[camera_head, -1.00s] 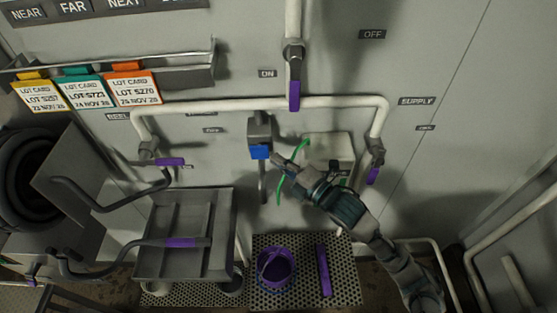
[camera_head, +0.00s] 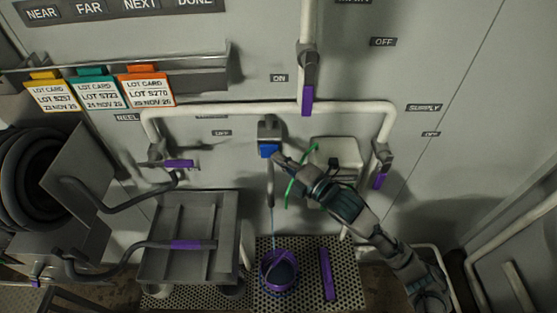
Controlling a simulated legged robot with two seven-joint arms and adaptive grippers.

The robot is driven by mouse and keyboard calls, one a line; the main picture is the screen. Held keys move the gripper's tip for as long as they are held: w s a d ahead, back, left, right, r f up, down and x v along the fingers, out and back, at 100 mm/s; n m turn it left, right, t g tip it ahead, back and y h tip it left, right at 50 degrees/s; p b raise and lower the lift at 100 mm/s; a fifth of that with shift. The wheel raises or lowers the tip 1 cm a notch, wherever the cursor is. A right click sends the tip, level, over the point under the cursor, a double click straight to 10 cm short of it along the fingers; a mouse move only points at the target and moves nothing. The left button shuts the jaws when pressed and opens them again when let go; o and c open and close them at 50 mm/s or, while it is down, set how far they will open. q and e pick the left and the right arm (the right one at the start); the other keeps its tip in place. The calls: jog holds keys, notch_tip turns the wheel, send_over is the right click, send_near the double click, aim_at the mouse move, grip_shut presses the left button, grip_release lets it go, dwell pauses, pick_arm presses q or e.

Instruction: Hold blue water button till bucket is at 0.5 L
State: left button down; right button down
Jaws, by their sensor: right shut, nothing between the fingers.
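The blue water button (camera_head: 268,150) is on a grey tap unit (camera_head: 269,129) on the wall. My right gripper (camera_head: 281,160) is shut, and its tip is at the right edge of the button, seemingly touching it. A thin stream of water (camera_head: 273,224) runs from the spout below the button. It falls into the purple bucket (camera_head: 278,287), which stands upright on a perforated grate (camera_head: 310,265). Water appears to show inside the bucket, but I cannot read its level. My left gripper is not in view.
A purple bar (camera_head: 327,274) lies on the grate right of the bucket. A grey tray cart (camera_head: 190,238) stands to the left. White pipes with purple-handled valves (camera_head: 307,98) frame the tap. A white box (camera_head: 337,153) is behind my right arm.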

jog(key=shift+a, duration=0.9)
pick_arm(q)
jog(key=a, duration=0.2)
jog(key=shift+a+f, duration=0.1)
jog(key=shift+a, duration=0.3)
pick_arm(e)
jog(key=shift+w, duration=0.15)
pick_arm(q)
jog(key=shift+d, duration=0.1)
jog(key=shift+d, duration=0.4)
pick_arm(e)
jog(key=shift+d, duration=0.1)
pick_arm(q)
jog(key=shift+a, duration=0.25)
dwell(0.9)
